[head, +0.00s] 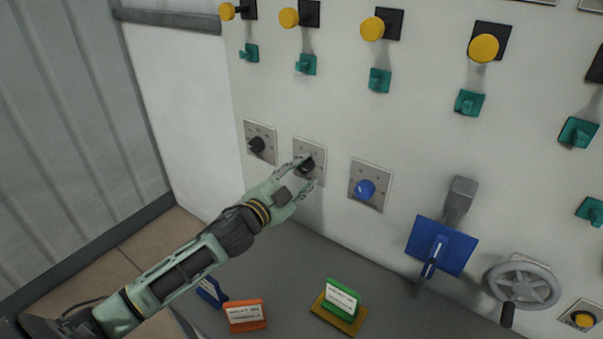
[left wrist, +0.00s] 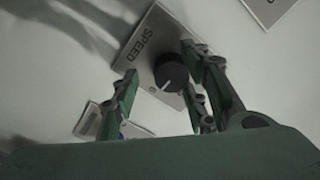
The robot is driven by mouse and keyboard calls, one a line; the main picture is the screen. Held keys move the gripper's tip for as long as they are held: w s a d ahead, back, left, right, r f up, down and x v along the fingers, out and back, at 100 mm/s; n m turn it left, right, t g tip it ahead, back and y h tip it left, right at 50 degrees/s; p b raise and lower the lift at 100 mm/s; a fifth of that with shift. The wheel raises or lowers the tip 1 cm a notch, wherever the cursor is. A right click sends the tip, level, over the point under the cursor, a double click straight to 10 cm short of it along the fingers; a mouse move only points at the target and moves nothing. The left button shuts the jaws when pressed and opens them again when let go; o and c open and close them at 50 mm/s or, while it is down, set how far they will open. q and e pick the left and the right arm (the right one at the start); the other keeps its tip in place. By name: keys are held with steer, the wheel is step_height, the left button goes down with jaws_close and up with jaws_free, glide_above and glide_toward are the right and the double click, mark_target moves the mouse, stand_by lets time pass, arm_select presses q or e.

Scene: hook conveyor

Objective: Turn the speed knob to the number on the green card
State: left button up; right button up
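The speed knob (left wrist: 171,73) is a round black knob with a white pointer line, on a grey plate lettered SPEED (left wrist: 143,47). In the head view this knob (head: 307,166) is the middle of three knobs in a row on the white panel. My left gripper (head: 306,174) is open at it, with its fingers on either side of the knob and gaps showing in the left wrist view. The green card (head: 342,298) stands on the grey ledge below; its print is too small to read. My right gripper is not in view.
A black knob (head: 257,144) is to the left and a blue knob (head: 365,189) to the right. A blue-plated lever (head: 441,246) and handwheel (head: 523,286) are farther right. An orange card (head: 245,314) and a blue card (head: 211,291) stand on the ledge (head: 395,305).

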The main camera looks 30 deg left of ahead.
arm_select(q)
steer(key=shift+a+r, duration=0.1)
steer(key=shift+a, duration=0.1)
steer(key=s+a, duration=0.1)
steer(key=s, duration=1.1)
steer(key=shift+a, duration=0.25)
